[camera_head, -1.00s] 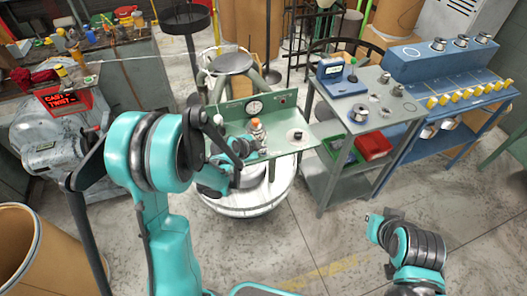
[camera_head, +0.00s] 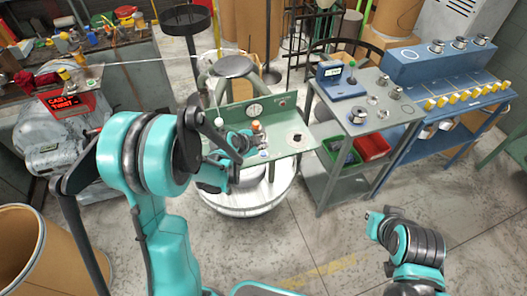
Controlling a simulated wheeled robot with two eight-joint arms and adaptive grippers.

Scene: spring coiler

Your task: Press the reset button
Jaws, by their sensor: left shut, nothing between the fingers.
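A green control panel (camera_head: 281,147) with an upright back plate stands in the middle. The back plate carries a round white gauge (camera_head: 254,109) and a small reddish button (camera_head: 283,102). A dark button (camera_head: 297,137) sits on the flat part at the right. No label is readable, so I cannot tell which is the reset button. An orange-brown-topped part (camera_head: 256,127) stands near the middle, its lower portion hidden by my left gripper (camera_head: 262,149). That gripper is shut and empty, low over the flat part; contact cannot be told. My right gripper (camera_head: 374,220) is low at the right, away from the panel.
A white round drum (camera_head: 245,205) is below the panel. A grey table (camera_head: 395,118) with a blue device (camera_head: 340,82) stands to the right, beside a blue bench (camera_head: 468,92). Floor in front is clear.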

